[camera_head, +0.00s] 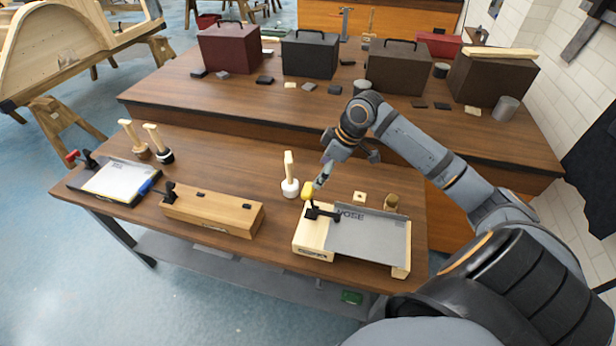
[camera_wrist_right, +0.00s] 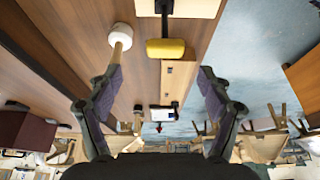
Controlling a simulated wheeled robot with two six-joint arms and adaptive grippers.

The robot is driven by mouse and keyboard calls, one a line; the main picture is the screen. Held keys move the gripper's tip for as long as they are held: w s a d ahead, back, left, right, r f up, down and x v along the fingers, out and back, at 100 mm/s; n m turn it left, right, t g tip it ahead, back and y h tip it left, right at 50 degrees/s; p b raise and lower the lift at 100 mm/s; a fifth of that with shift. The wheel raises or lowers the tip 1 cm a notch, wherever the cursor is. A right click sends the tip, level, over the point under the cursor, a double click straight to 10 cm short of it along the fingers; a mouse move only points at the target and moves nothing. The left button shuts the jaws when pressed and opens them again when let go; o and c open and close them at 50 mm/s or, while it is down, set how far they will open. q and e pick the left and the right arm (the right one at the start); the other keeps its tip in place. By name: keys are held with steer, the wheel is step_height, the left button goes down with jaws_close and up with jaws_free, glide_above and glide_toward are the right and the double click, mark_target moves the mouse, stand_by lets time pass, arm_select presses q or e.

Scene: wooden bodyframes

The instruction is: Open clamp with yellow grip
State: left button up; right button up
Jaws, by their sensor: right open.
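The clamp with the yellow grip (camera_head: 308,190) is mounted on a pale wooden fixture (camera_head: 314,232) at the right part of the front table. Its black arm (camera_head: 323,213) reaches over the grey plate's left edge. My right gripper (camera_head: 343,168) is just behind and above the yellow grip. In the right wrist view, my right gripper (camera_wrist_right: 161,80) is open, with its fingers spread wide. The yellow grip (camera_wrist_right: 165,48) lies ahead between the lines of the fingers, and nothing is held. I do not see my left gripper.
A grey plate (camera_head: 370,236) lies on the fixture. A white-headed mallet (camera_head: 289,188) stands left of the yellow grip. A wooden block with a blue-gripped clamp (camera_head: 149,185) and a red-gripped clamp (camera_head: 74,156) are further left. Dark toolboxes (camera_head: 310,54) stand on the rear table.

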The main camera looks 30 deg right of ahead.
mark_target(310, 188)
steer(key=shift+a+f+p, duration=0.35)
steer(key=shift+a+f, duration=0.65)
steer(key=shift+f, duration=0.2)
steer(key=x, duration=0.6)
steer(key=shift+w+d+f+p, duration=0.15)
steer(key=shift+w+d+p, duration=0.1)
steer(key=shift+p, duration=0.15)
steer(key=shift+a+f, duration=0.1)
steer(key=shift+f, duration=0.2)
steer(key=shift+c, duration=0.8)
jaws_close()
arm_select(q)
steer(key=shift+s+a+r, duration=0.15)
steer(key=shift+s+r, duration=0.2)
steer(key=shift+s, duration=0.2)
steer(key=shift+s+a+r, duration=0.15)
steer(key=shift+s+r, duration=0.2)
steer(key=shift+s, duration=0.15)
